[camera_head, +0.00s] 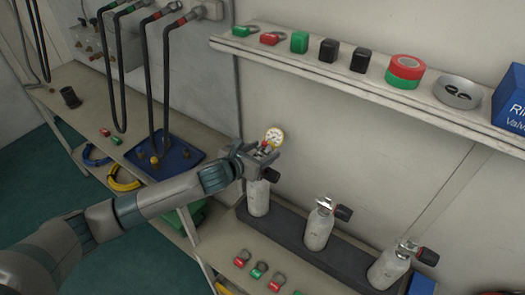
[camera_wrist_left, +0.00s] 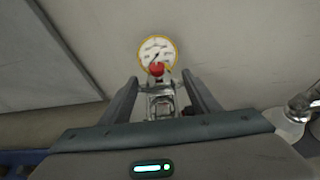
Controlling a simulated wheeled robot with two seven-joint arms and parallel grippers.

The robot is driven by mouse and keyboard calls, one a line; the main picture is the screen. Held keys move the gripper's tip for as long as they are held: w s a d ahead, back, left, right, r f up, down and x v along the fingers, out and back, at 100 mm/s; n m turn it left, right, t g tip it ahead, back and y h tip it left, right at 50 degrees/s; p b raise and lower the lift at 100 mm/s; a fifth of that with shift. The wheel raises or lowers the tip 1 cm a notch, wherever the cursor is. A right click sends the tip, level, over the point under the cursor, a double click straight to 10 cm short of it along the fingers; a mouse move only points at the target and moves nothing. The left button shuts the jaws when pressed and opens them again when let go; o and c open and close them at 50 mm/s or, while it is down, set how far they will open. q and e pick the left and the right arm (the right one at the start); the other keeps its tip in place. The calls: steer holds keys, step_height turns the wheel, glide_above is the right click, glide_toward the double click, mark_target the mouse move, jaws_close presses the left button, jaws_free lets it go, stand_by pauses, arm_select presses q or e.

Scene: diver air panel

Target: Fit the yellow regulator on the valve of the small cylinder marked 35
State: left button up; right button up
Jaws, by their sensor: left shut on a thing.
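The yellow regulator shows as a yellow-rimmed white gauge (camera_head: 274,136) with a red knob, in the head view. In the wrist view, its gauge (camera_wrist_left: 157,51) stands beyond the fingertips, and its silver body lies between the fingers. My left gripper (camera_head: 262,154) is shut on the regulator, right above the leftmost white cylinder (camera_head: 258,199). The gripper hides most of that cylinder's valve; a black knob (camera_head: 271,174) shows at its right. I cannot tell whether regulator and valve touch. No number on any cylinder is readable. My right gripper is not in view.
Two more cylinders with valves, a middle one (camera_head: 319,228) and a right one (camera_head: 388,268), stand in the dark rack (camera_head: 290,240). A shelf (camera_head: 385,88) with small items runs above. Hoses hang over a blue tray (camera_head: 183,162) at left.

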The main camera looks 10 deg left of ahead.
arm_select(q)
steer(key=shift+f, duration=0.55)
stand_by(1.0)
steer(key=shift+f, duration=0.45)
stand_by(0.8)
steer(key=o, duration=1.6)
steer(key=shift+c, duration=0.2)
steer(key=shift+o, duration=0.4)
steer(key=shift+f, duration=0.15)
steer(key=b+v, duration=0.4)
steer(key=v, duration=1.3)
steer(key=shift+s, duration=0.2)
steer(key=shift+a, duration=0.15)
